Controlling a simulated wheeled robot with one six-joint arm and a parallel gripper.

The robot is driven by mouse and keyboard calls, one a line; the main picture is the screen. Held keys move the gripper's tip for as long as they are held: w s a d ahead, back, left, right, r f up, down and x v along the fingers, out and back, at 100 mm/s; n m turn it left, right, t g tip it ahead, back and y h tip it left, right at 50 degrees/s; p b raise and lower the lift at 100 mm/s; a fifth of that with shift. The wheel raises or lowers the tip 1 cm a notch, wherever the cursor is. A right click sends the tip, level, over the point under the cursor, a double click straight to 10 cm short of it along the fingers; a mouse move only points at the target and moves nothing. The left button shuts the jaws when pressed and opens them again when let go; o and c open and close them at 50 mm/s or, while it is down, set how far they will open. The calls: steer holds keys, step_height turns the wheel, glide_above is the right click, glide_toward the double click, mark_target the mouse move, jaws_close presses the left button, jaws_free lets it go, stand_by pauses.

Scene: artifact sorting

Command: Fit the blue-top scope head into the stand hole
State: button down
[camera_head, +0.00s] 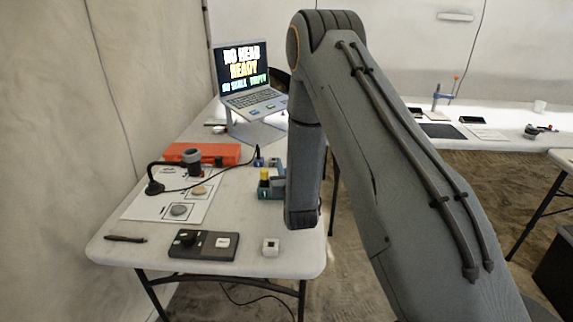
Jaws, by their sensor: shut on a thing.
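A black stand (154,187) is on the left of the table. Its thin arm reaches right to a dark cylindrical holder (192,156); the hole itself is too small to make out. A teal rack (265,193) with a yellow-topped piece (264,174) stands beside my arm, which covers its right side. Small blue pieces (259,157) show behind it, too small to identify as the blue-top scope head. My forearm and wrist hang over the table's right edge. My gripper is hidden behind them, so neither its fingers nor anything held shows.
A raised laptop (249,88) and an orange case (218,153) are farther back. A white sheet (140,207) holds round stones. A cable crosses the table.

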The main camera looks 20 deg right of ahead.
steer(key=shift+f, duration=0.1)
steer(key=c, duration=1.5)
jaws_free()
